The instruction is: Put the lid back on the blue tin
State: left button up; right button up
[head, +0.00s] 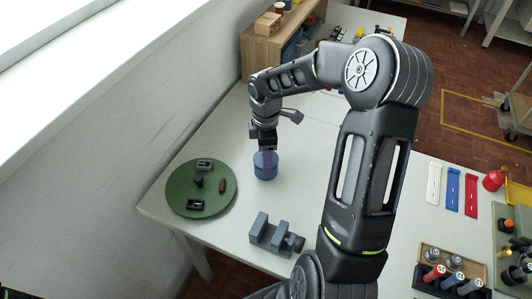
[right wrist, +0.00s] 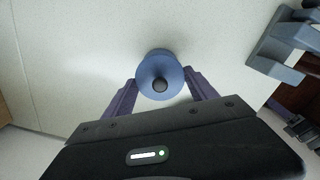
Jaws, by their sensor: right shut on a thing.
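The blue tin (head: 265,170) stands upright on the white table, right of the green round mat. My right gripper (head: 264,150) points straight down at its top. In the right wrist view, the round blue lid (right wrist: 148,88) with a dark knob shows between the two fingers of my right gripper (right wrist: 161,88), which are shut on its rim. Some blue shows just beyond the lid, seemingly the tin below it. I cannot tell whether the lid touches the tin or hovers just above it. My left gripper is not in view.
The green mat (head: 185,208) holds several small dark parts and a reddish one. A grey vise-like block (head: 272,235) stands nearer the front; it also shows in the right wrist view (right wrist: 285,45). Table behind the tin is clear.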

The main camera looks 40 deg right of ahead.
jog(key=shift+f, duration=0.15)
dwell(0.8)
jog(key=o, duration=1.4)
jog(key=shift+o, duration=0.8)
jog(key=shift+r+p, duration=2.7)
jog(key=shift+r, duration=0.85)
jog(key=shift+c, duration=0.3)
grip_shut()
jog(key=shift+f, duration=0.2)
